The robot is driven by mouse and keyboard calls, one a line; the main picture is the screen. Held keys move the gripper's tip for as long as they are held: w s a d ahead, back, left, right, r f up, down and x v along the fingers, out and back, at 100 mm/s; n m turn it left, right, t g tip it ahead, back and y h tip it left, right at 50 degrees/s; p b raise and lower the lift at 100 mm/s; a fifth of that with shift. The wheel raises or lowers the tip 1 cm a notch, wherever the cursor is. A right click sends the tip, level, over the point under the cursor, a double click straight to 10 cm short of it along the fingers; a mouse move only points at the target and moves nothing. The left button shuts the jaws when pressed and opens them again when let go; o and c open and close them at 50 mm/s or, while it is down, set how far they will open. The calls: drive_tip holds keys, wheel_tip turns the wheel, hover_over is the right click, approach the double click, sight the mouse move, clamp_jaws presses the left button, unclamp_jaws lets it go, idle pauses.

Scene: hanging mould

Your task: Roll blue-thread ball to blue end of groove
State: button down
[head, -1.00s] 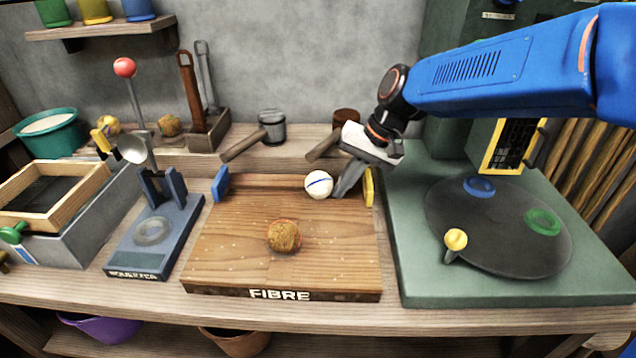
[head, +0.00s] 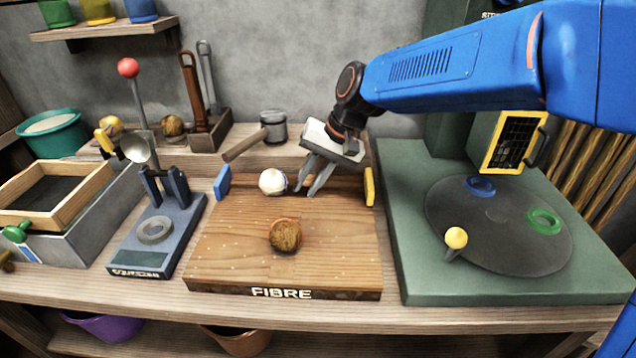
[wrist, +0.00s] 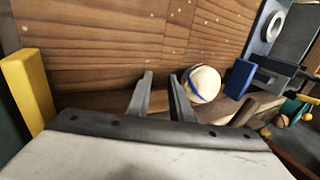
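The white ball with a blue thread (head: 272,181) sits at the back of the wooden FIBRE board (head: 230,262), between a blue end block (head: 222,183) on the left and a yellow end block (head: 369,187) on the right. It is nearer the blue block. My gripper (head: 306,191) is just right of the ball, fingers down and slightly apart with nothing between them. In the wrist view the ball (wrist: 204,84) lies against or very close to the outside of one finger; I cannot tell if they touch. The groove itself is not clearly visible.
A brown fibre ball (head: 285,235) rests mid-board. A mallet (head: 258,135) lies on the ledge behind. A squeezer stand (head: 155,240) is left of the board, and a green base with a dark disc (head: 500,225) is right of it.

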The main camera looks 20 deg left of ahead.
sight(281, 174)
drive_tip(key=a, duration=0.1)
drive_tip(key=s+a+f, duration=0.1)
drive_tip(key=a, duration=0.1)
drive_tip(key=shift+s, duration=0.2)
drive_tip(key=shift+s+a, duration=0.15)
drive_tip(key=shift+a, duration=0.9)
drive_tip(key=shift+s+a, duration=0.2)
drive_tip(key=shift+a, duration=0.9)
drive_tip(key=shift+s+a, duration=0.15)
drive_tip(key=shift+a, duration=0.9)
drive_tip(key=shift+w+d+r, duration=0.15)
drive_tip(key=shift+d, duration=0.2)
drive_tip(key=shift+w+d+r, duration=0.15)
drive_tip(key=shift+d, duration=0.2)
drive_tip(key=shift+w+d+r, duration=0.2)
drive_tip(key=shift+d+r, duration=0.3)
drive_tip(key=shift+d, duration=0.2)
drive_tip(key=shift+d+r, duration=0.1)
drive_tip(key=shift+r, duration=3.5)
